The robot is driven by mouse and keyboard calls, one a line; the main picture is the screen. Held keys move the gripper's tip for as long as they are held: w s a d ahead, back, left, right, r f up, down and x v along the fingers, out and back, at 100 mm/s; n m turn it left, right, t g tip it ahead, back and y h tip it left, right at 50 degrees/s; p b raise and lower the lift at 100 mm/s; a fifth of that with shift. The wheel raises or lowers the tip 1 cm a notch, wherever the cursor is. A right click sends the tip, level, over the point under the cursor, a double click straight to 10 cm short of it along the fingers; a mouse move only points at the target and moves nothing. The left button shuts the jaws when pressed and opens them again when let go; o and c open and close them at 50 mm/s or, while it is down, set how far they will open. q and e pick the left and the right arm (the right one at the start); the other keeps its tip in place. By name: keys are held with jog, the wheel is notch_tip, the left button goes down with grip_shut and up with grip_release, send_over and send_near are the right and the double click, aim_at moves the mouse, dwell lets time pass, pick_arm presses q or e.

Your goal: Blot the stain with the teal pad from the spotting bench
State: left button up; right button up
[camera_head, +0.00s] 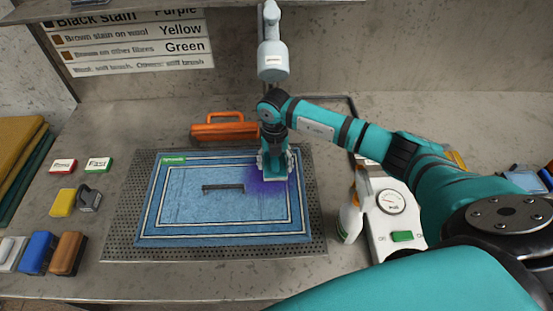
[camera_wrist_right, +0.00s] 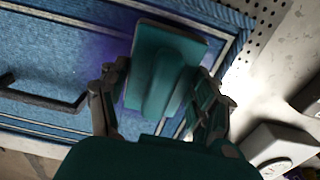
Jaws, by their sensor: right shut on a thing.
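A blue rug (camera_head: 190,218) with pale border lines lies on a perforated grey board. A purple stain (camera_head: 254,190) shows near its right side, partly hidden by my right gripper (camera_head: 274,172). In the right wrist view, my right gripper (camera_wrist_right: 163,95) is shut on the teal pad (camera_wrist_right: 183,45), with a finger on each side of its raised grip. The pad is over the stain; purple (camera_wrist_right: 112,48) shows around its edge. I cannot tell whether the pad presses on the rug. My left gripper is not in view.
An orange-handled tool (camera_head: 222,130) lies behind the rug. A gauge unit (camera_head: 390,205) and a spray bottle (camera_head: 351,213) stand at right. Coloured blocks (camera_head: 38,252) and two labelled buttons (camera_head: 98,164) are at left. A dark bar (camera_head: 223,187) lies on the rug.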

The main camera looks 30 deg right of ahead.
jog(key=shift+f+b, duration=0.5)
jog(key=shift+f, duration=0.15)
dwell(0.5)
jog(key=shift+s+f, duration=0.25)
dwell(3.1)
dwell(0.3)
